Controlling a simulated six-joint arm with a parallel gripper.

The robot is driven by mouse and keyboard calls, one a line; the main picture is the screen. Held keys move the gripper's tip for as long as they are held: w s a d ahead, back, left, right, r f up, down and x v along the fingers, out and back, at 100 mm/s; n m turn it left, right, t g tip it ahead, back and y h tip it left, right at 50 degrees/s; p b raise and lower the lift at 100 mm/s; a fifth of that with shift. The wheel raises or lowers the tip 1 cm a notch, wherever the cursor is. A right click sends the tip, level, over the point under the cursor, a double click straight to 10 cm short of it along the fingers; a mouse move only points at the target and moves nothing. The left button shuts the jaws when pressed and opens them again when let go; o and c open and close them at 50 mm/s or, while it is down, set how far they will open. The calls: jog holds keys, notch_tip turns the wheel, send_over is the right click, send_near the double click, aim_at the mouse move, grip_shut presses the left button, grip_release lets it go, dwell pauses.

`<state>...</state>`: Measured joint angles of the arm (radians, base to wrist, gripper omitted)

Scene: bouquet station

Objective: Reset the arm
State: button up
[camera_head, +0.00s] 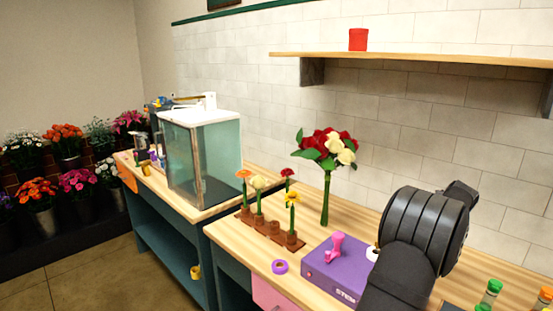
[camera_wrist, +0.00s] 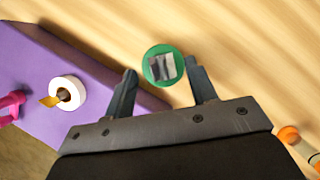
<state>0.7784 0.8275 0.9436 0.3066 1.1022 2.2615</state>
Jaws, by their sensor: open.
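In the wrist view my gripper (camera_wrist: 162,68) is open, its two dark fingers spread apart. A round green-topped thing (camera_wrist: 150,76) with a grey and white patch shows between the fingertips; I cannot tell how far below them it lies. The purple box (camera_wrist: 110,75) with a white ring-shaped part (camera_wrist: 79,90) is to the left of the fingers. In the head view my dark arm reaches over the right side of the wooden bench, beside the purple box (camera_head: 325,275); the gripper's fingers are hidden there.
A bouquet (camera_head: 327,150) stands upright behind the brown flower holder (camera_head: 273,232). A purple tape roll (camera_head: 280,267) lies near the front edge. Green-capped (camera_head: 493,287) and orange-capped (camera_head: 546,294) bottles stand at lower right. A glass cabinet (camera_head: 222,165) is at left; a shelf (camera_head: 420,60) hangs above.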

jog(key=shift+x, duration=1.1)
notch_tip(320, 180, up, 2)
jog(key=shift+r, duration=1)
